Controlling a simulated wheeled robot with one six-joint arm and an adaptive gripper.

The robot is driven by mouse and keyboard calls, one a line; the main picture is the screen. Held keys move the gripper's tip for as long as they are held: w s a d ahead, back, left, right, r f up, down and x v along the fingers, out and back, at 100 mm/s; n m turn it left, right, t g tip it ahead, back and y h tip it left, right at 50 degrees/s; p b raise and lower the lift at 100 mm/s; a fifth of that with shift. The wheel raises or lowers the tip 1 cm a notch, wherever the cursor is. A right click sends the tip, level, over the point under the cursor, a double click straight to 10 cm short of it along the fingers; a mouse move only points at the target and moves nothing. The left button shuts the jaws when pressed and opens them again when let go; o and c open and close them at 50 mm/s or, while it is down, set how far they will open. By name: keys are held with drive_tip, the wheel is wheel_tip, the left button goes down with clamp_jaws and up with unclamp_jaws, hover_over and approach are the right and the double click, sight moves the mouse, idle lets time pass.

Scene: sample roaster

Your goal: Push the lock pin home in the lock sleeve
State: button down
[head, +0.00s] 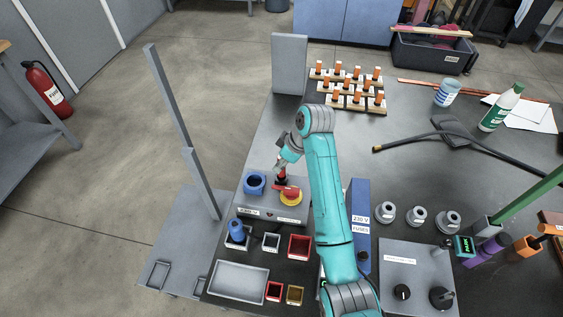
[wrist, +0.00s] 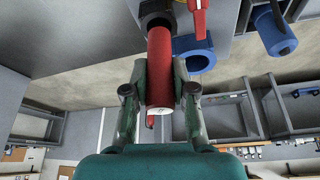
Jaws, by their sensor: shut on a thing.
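My gripper (wrist: 160,80) is shut on a red cylindrical pin (wrist: 160,55) with a pale end face towards the wrist camera. The pin's far end meets a dark round sleeve (wrist: 157,7) at the top of the wrist view; how deep it sits inside cannot be told. In the head view my gripper (head: 283,166) is above the grey box (head: 262,210) at the left of the bench, with the red pin (head: 281,172) below it, largely hidden. A red handle on a yellow disc (head: 293,200) is beside the sleeve.
A blue ring (head: 255,184) stands left of the sleeve on the same box. Small bins, including a red one (head: 299,246), and a grey tray (head: 239,282) lie in front. A blue fuse box (head: 361,222) stands to the right of my arm. The bench behind is partly clear.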

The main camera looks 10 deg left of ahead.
drive_tip(key=shift+f, duration=1.85)
drive_tip(key=c, duration=0.9)
unclamp_jaws()
drive_tip(key=shift+o, duration=0.2)
drive_tip(key=w+v, duration=0.1)
drive_tip(key=v, duration=0.6)
drive_tip(key=shift+s+r, duration=0.25)
drive_tip(key=shift+s, duration=0.25)
drive_tip(key=shift+d, duration=0.1)
